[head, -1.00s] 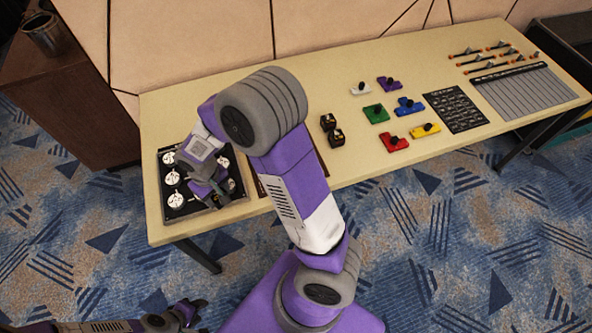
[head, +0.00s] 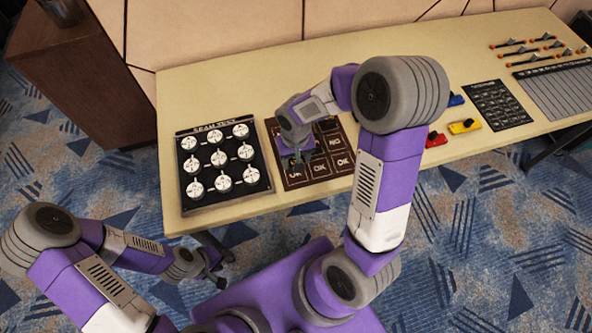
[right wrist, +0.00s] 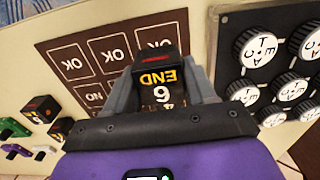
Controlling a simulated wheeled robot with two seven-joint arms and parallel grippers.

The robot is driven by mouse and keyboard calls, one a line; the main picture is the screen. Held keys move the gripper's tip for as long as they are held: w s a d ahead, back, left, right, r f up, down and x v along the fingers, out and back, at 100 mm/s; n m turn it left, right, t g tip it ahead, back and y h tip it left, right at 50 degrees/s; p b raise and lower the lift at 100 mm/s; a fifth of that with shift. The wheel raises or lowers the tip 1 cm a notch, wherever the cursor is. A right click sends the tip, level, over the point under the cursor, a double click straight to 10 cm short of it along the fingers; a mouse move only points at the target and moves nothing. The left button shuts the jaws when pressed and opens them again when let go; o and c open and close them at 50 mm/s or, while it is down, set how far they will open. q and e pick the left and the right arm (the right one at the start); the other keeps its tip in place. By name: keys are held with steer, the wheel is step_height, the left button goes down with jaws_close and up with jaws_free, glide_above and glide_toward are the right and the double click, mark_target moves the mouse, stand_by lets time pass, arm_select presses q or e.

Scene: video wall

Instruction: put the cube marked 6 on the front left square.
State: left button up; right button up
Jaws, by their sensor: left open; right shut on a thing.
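My right gripper (head: 296,160) is over the front left part of the brown mat (head: 291,126), whose squares carry white lettering. In the right wrist view (right wrist: 157,85) it is shut on the black cube marked 6 (right wrist: 162,92), which also shows END in orange and a red mark. The front left square (head: 295,174), lettered OK, is partly covered by the gripper in the head view. It is partly hidden behind the cube in the right wrist view. I cannot tell whether the cube touches the mat. My left gripper (head: 219,270) is open and empty, off the table's front edge.
A black panel with several white dials (head: 251,189) stands left of the mat. Two more black cubes (right wrist: 42,108) and coloured switch blocks (head: 464,126) lie on the other side. A black lettered sheet (head: 498,104) is farther right. The table's left back (head: 215,90) is clear.

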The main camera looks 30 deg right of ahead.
step_height(320, 180, down, 5)
steer(key=shift+f+b, duration=0.2)
steer(key=shift+b, duration=0.55)
steer(key=shift+r, duration=0.1)
steer(key=shift+f, duration=0.25)
steer(key=o, duration=1.1)
steer(key=shift+r, duration=0.1)
steer(key=shift+c, duration=0.2)
steer(key=shift+r, duration=0.1)
steer(key=shift+r, duration=0.25)
step_height(320, 180, up, 12)
steer(key=p, duration=0.3)
steer(key=shift+f+p, duration=0.15)
steer(key=shift+p, duration=0.25)
